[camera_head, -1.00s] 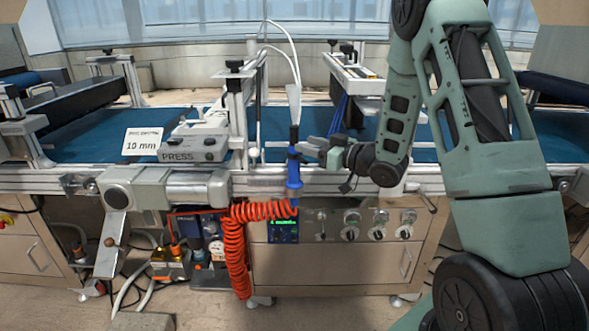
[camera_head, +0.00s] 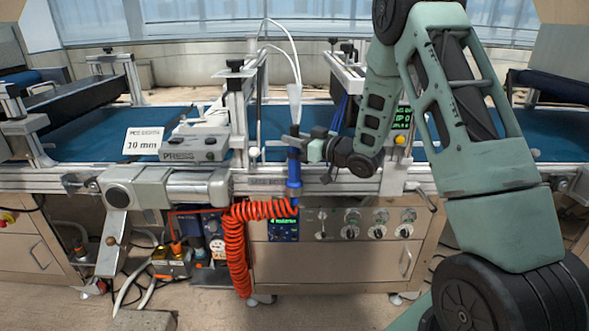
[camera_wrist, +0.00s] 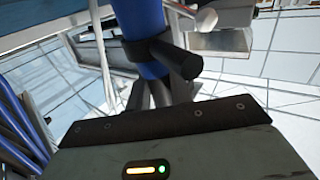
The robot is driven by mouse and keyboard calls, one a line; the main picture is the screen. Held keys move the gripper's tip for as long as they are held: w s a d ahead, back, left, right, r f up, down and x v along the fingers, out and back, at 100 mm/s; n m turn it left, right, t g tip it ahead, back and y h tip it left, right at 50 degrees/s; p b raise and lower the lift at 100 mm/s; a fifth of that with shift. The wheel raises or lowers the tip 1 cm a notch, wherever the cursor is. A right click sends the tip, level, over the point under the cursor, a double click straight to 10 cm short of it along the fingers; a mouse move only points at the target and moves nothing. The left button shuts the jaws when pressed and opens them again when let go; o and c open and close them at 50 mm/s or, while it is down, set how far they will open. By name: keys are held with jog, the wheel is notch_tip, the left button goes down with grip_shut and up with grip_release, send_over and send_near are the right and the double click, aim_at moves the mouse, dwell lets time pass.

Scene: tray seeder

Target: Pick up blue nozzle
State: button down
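The blue nozzle (camera_head: 293,178) hangs upright in front of the machine's rail, with a pale hose end above it. My gripper (camera_head: 294,143) is at its upper part, coming from the right, and its dark fingers overlap the nozzle there. In the wrist view the blue nozzle (camera_wrist: 143,18) runs down from the top edge, close in front of the gripper's dark front bar. Black pieces cross it and stick out to the right. I cannot tell whether they are fingers or nozzle parts, nor whether the fingers are closed on it.
A coiled orange hose (camera_head: 236,250) hangs below and left of the nozzle. A press unit (camera_head: 194,150) with a "10 mm" sign (camera_head: 144,141) stands to the left. A control panel (camera_head: 350,225) with knobs is below right. Metal posts (camera_head: 237,110) stand close behind.

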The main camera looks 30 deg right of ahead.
jog(key=shift+r, duration=0.1)
notch_tip(320, 180, up, 10)
jog(key=shift+p, duration=0.6)
notch_tip(320, 180, up, 9)
jog(key=p, duration=0.6)
jog(key=shift+p, duration=0.35)
dwell(0.3)
